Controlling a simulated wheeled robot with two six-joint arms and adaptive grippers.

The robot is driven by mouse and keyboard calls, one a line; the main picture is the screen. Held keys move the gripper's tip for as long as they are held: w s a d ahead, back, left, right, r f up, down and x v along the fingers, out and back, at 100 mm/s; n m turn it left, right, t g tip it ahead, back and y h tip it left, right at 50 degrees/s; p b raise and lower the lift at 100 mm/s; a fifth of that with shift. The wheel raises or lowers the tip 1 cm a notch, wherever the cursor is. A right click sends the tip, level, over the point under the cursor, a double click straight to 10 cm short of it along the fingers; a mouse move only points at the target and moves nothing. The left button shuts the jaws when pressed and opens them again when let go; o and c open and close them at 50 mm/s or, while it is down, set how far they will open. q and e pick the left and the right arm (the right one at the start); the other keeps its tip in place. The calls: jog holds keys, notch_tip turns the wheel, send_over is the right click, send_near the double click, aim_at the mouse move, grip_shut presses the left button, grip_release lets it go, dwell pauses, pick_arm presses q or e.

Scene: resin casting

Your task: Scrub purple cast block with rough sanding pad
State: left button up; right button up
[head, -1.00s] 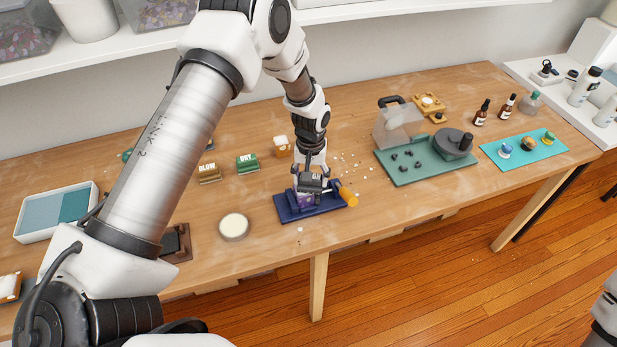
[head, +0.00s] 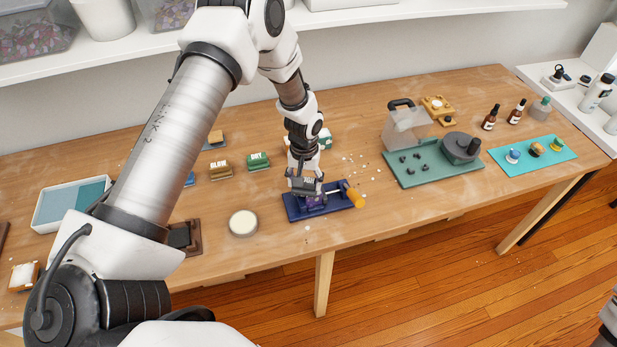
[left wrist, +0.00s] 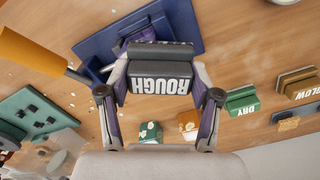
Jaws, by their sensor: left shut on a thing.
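My left gripper (head: 305,181) is shut on the dark grey rough sanding pad (left wrist: 162,80), whose face reads "ROUGH" in the left wrist view. The pad is at the purple cast block (head: 313,201), which is mostly hidden beneath and behind it; a purple part also shows in the left wrist view (left wrist: 136,38). I cannot tell whether pad and block touch. The block sits on a dark blue fixture (head: 340,203) with an orange-handled clamp (head: 356,197) at its right.
A round pale-topped tin (head: 242,223) is left of the fixture. A green mat (head: 440,173) with a jug lies to the right. White crumbs lie behind the fixture.

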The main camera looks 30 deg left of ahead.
pick_arm(q)
jog(key=shift+w+d, duration=0.1)
jog(key=shift+w+d+f+b, duration=0.2)
jog(key=shift+w+d+b, duration=0.2)
jog(key=shift+b, duration=0.2)
jog(key=shift+w+d+b, duration=0.55)
jog(key=shift+w+d, duration=0.35)
jog(key=shift+r, duration=0.2)
jog(key=shift+w+f, duration=0.1)
